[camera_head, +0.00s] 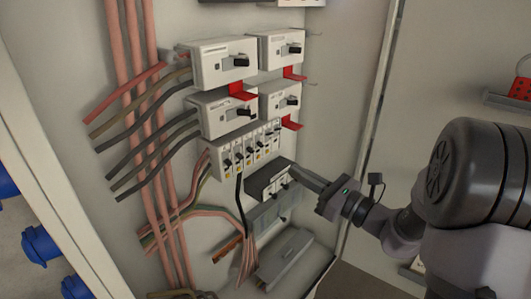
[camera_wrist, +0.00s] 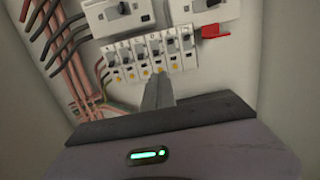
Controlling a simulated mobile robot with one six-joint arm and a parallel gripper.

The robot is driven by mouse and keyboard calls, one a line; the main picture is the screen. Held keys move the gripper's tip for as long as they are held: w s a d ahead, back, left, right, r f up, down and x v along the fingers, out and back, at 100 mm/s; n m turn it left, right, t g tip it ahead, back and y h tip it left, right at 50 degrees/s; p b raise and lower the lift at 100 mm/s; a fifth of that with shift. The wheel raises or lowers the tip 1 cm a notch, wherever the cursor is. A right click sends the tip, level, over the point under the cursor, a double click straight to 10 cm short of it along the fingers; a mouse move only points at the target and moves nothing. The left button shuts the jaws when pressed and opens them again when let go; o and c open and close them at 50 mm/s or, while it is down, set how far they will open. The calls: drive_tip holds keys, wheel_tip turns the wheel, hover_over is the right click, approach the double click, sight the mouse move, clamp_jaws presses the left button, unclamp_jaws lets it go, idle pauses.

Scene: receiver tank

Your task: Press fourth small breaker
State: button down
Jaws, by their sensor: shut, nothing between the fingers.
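A row of small white breakers (camera_head: 245,149) with dark levers is mounted in the cabinet; it also fills the upper middle of the wrist view (camera_wrist: 150,55). The fourth small breaker from the left (camera_wrist: 155,50) has a dark lever. My gripper (camera_head: 296,169) is shut and empty, in front of the panel, to the lower right of the row. In the wrist view the closed fingers (camera_wrist: 158,90) point up toward the lower edge of the row, around the fourth breaker. I cannot tell whether the tips touch anything; they cover part of the panel below the row.
Larger breakers (camera_head: 222,62) with red tabs (camera_head: 243,91) sit above the row. A dark-topped module (camera_head: 268,180) and a grey box (camera_head: 285,260) are below. Pink and dark cables (camera_head: 140,150) run on the left. The cabinet's right wall (camera_head: 370,100) is near my arm.

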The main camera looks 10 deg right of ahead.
sight(259, 148)
drive_tip(key=shift+a, duration=0.1)
drive_tip(key=b+x, duration=0.1)
drive_tip(key=x, duration=0.9)
drive_tip(key=shift+s+r+g+p, duration=0.1)
drive_tip(key=shift+r+g+p, duration=0.2)
drive_tip(key=shift+p, duration=1)
